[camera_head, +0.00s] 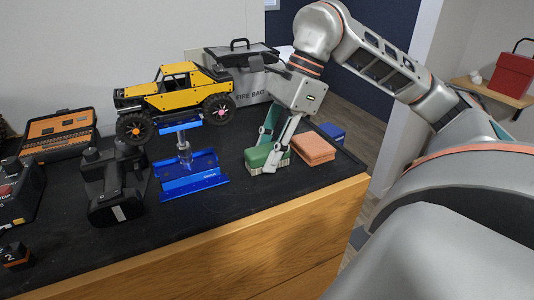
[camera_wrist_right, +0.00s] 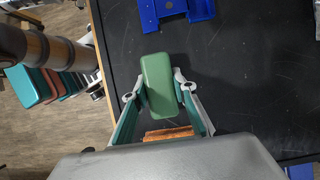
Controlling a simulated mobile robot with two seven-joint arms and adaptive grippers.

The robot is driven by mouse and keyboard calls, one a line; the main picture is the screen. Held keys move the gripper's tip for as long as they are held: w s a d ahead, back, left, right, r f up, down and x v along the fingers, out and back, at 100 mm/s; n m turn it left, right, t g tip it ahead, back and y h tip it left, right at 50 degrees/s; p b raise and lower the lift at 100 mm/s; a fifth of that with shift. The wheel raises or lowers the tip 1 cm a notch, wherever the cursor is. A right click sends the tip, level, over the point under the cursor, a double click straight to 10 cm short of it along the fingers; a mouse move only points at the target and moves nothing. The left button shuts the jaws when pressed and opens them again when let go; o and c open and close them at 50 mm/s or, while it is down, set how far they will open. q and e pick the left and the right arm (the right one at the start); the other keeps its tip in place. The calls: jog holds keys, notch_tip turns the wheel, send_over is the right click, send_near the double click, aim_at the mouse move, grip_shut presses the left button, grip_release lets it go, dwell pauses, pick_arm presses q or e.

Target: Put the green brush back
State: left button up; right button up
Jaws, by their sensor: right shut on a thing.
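The green brush (camera_head: 258,157), a block with a green top and pale bristles below, is at the right part of the black table mat. My right gripper (camera_head: 276,155) reaches down from above and is shut on it. In the right wrist view the green brush (camera_wrist_right: 157,82) sits between the two fingertips (camera_wrist_right: 160,92), its long side pointing away from the wrist. I cannot tell whether its bristles touch the mat. My left gripper is not in view.
An orange-brown block (camera_head: 314,148) and a blue block (camera_head: 333,131) lie right of the brush. A blue stand (camera_head: 190,175) holding a yellow crawler (camera_head: 178,92) is to the left. A fire bag (camera_head: 250,85) stands behind. The mat in front is clear; the wooden table edge (camera_head: 250,240) is near.

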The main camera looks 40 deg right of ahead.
jog(key=o, duration=1.2)
jog(key=shift+c, duration=0.2)
jog(key=p+v, duration=0.4)
jog(key=v, duration=0.8)
